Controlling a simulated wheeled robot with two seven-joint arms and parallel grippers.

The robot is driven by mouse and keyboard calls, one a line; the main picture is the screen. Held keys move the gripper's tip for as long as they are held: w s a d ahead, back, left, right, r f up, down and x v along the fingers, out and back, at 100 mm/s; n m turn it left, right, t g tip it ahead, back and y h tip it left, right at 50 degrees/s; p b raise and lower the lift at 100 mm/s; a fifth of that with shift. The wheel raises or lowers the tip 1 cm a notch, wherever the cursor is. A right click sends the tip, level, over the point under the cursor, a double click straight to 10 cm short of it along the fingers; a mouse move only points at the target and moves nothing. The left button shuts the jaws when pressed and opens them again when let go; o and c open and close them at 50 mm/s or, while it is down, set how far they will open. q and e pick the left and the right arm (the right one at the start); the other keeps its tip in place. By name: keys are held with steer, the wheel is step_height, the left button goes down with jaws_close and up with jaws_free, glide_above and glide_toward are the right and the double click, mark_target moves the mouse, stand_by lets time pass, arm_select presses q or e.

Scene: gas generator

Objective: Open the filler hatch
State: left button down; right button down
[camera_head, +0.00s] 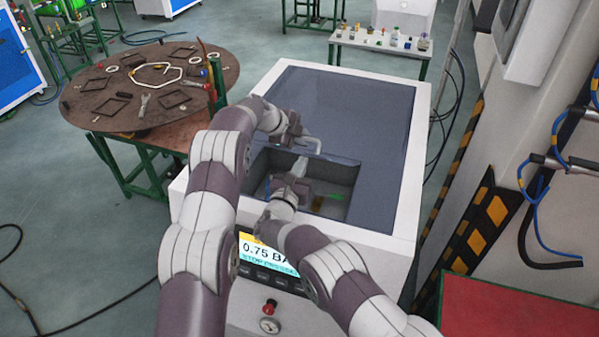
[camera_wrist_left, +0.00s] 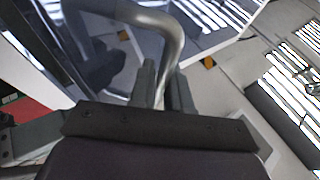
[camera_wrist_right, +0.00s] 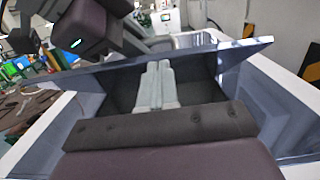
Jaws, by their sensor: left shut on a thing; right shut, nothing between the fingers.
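The generator (camera_head: 340,100) has a dark grey-blue top with a white rim. A square filler opening (camera_head: 335,205) lies in the top, dark inside, with a small green spot. My left gripper (camera_head: 302,143) is at the opening's far side, shut on a bent metal handle (camera_head: 312,140); the handle's curved tube also shows in the left wrist view (camera_wrist_left: 167,35). In the right wrist view a thin grey-blue hatch panel (camera_wrist_right: 225,53) shows edge-on, apparently raised. My right gripper (camera_head: 299,167) is shut and empty over the opening. Its fingers (camera_wrist_right: 155,80) point toward the panel; contact cannot be told.
A display (camera_head: 262,250) and a red button (camera_head: 270,306) are on the generator's front. A round brown table (camera_head: 110,115) with loose parts stands at the left. A bench (camera_head: 375,45) with small items is behind. A wall with striped edging and hoses (camera_head: 495,215) is at the right.

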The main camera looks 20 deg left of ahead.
arm_select(q)
steer(key=shift+r, duration=0.1)
steer(key=shift+d, duration=0.1)
arm_select(e)
steer(key=shift+w+d+r+g, duration=0.15)
steer(key=shift+w+r+g, duration=0.25)
steer(key=shift+w+r, duration=0.3)
arm_select(q)
steer(key=shift+f, duration=0.2)
arm_select(e)
steer(key=shift+s+r, duration=0.1)
arm_select(q)
steer(key=c, duration=1.4)
jaws_free()
steer(key=shift+s, duration=0.15)
steer(key=shift+c, duration=0.2)
steer(key=shift+f, duration=0.15)
arm_select(e)
steer(key=shift+r, duration=0.1)
